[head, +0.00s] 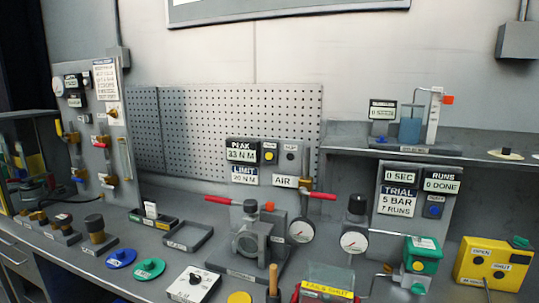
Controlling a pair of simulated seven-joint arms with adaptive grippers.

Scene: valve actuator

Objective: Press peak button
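A grey panel stands in the middle of the bench in the head view. Its PEAK display (239,152) appears to read 33 N M, with a LIMIT 20 N M label (244,176) below it. A round yellow button (270,157) sits on a dark plate just right of the PEAK display. It is unobstructed, and whether it is pressed in cannot be told. A small dark round fitting (291,156) is to its right, above an AIR label (284,181). Neither of my grippers is in view.
In front of the panel stands a grey valve body (252,240) with red-ended bars and a gauge (301,231). A second gauge (354,240), a green box (423,253) and a yellow box (494,264) are to the right. An empty tray (188,238) lies left.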

